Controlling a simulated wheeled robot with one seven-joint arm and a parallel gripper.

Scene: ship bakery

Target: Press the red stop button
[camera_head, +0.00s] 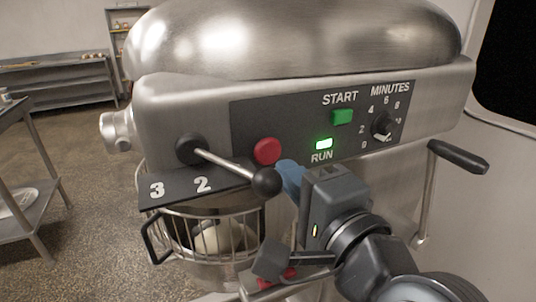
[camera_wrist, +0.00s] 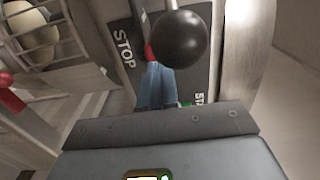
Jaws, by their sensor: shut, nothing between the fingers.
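The red stop button (camera_head: 267,151) sits on the dark control panel (camera_head: 245,122) of a large metal mixer. My gripper (camera_head: 284,168) is shut and empty, its blue fingertips just right of and below the button. In the wrist view the blue fingers (camera_wrist: 157,85) point at the red button (camera_wrist: 149,52), beside the word STOP. Only a sliver of the button shows there. I cannot tell whether the tips touch it. The green RUN lamp (camera_head: 323,144) is lit.
A speed lever with a black knob (camera_head: 266,182) reaches across just below the button, close to my fingers; the knob (camera_wrist: 180,37) is also large in the wrist view. The green START button (camera_head: 342,117) and minutes dial (camera_head: 381,124) are to the right. A wire bowl guard (camera_head: 180,232) is below.

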